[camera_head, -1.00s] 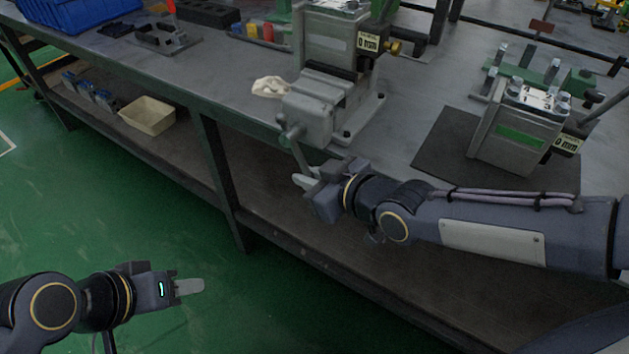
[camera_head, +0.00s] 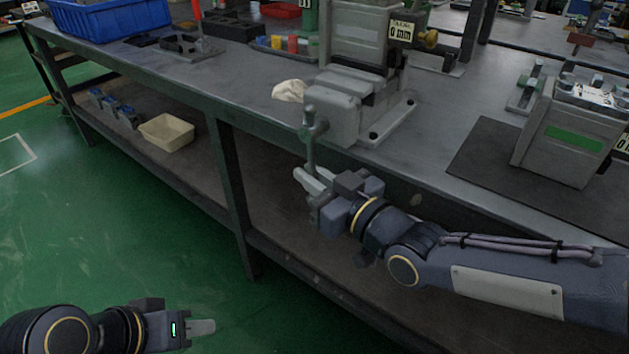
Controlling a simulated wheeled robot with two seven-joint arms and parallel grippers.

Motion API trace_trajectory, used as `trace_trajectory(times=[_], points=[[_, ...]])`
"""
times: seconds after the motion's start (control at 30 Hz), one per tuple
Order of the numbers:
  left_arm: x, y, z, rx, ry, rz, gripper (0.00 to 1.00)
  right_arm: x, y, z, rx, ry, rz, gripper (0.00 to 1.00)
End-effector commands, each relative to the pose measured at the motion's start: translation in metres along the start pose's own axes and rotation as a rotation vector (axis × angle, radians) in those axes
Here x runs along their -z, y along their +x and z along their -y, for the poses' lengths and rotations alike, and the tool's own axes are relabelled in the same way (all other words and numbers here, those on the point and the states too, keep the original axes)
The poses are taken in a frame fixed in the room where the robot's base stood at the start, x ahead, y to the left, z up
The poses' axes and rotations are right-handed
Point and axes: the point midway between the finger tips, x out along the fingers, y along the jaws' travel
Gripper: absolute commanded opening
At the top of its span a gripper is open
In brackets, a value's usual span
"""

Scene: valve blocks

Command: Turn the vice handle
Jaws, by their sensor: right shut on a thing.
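The grey vice (camera_head: 338,106) is mounted at the front edge of the workbench, its body facing the aisle. Its handle (camera_head: 310,145) is a bar through the screw head at the vice's front, hanging down near vertical. My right gripper (camera_head: 309,183) is at the lower end of this bar, below the bench top, and is shut on it; the fingers partly hide the bar's end. My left gripper (camera_head: 200,327) is low at the bottom left over the green floor, far from the vice and empty. Its fingers overlap from this angle, so its opening is unclear.
A white cloth (camera_head: 290,91) lies beside the vice on the bench (camera_head: 240,82). A grey-green valve block (camera_head: 572,135) stands on a dark mat (camera_head: 480,160) at right. A beige bin (camera_head: 167,132) sits on the lower shelf. The floor at left is clear.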

Motion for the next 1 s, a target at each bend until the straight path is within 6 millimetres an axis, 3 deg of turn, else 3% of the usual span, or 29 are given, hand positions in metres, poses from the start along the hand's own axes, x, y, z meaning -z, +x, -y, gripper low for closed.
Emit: trace_trajectory(times=[0.23,0.27,0.37,0.7,1.0], points=[[0.0,0.0,0.0,0.0,0.0,0.0,0.36,0.001,0.0,0.0,0.0,0.0,-0.001,0.0],[0.0,0.0,0.0,0.0,0.0,0.0,0.36,0.001,0.0,0.0,0.0,0.0,-0.001,0.15],[0.0,0.0,0.0,0.0,0.0,0.0,0.36,0.001,0.0,0.0,0.0,0.0,-0.001,0.28],[0.001,-0.002,-0.001,0.0,0.0,0.0,0.36,0.002,-0.004,-0.001,-0.001,-0.002,0.0,0.28],[0.009,-0.018,-0.009,0.0,0.0,0.0,0.36,0.004,-0.052,-0.001,-0.004,-0.003,0.002,0.28]])
